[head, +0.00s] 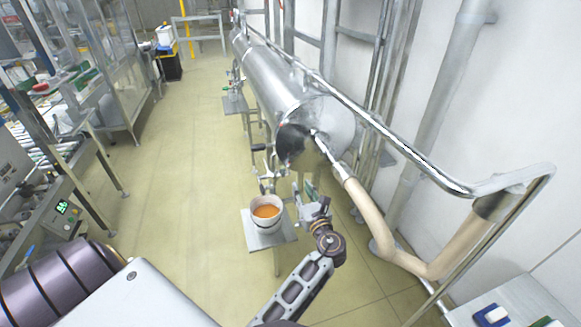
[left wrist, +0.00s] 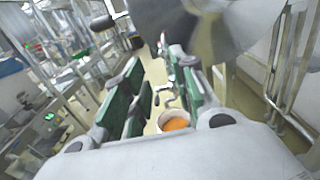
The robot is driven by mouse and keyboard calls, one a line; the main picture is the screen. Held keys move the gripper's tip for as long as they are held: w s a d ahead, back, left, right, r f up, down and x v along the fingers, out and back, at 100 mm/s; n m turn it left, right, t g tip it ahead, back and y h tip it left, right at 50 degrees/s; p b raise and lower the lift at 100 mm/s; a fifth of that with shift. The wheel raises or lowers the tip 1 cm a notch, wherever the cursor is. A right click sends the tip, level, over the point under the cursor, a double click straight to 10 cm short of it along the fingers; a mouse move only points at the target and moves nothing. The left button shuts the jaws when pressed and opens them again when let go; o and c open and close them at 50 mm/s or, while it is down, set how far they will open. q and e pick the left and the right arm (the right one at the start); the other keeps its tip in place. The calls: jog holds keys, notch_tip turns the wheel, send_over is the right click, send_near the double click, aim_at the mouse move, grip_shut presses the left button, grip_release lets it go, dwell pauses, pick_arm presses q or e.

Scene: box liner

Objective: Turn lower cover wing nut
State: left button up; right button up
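The long metal cylinder (head: 262,78) lies along the wall, and its near end (head: 297,143) looks dark and shiny. Its curved metal also fills the top of the left wrist view (left wrist: 200,22). A black knob on a rod (left wrist: 103,22) shows at the upper left there, and a small dark fitting (left wrist: 163,45) sits beyond the fingers; I cannot tell whether it is the lower wing nut. My left gripper (head: 309,190) is just below and in front of the cylinder's end. Its green-padded fingers (left wrist: 157,85) are apart, with nothing visibly held. My right gripper is out of view.
A white bucket with orange contents (head: 266,212) stands on a small metal table (head: 287,236) left of my gripper. A beige hose (head: 380,228) and a metal rail (head: 400,145) run on the right. Machines (head: 95,85) stand at far left; the floor between is clear.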

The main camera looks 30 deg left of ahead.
aim_at(289, 168)
pick_arm(q)
jog(key=shift+w+a, duration=0.1)
jog(key=shift+a, duration=0.05)
jog(key=p+x, duration=0.2)
jog(key=x, duration=1.1)
jog(key=shift+w+a, duration=0.15)
jog(key=shift+w, duration=0.05)
grip_shut()
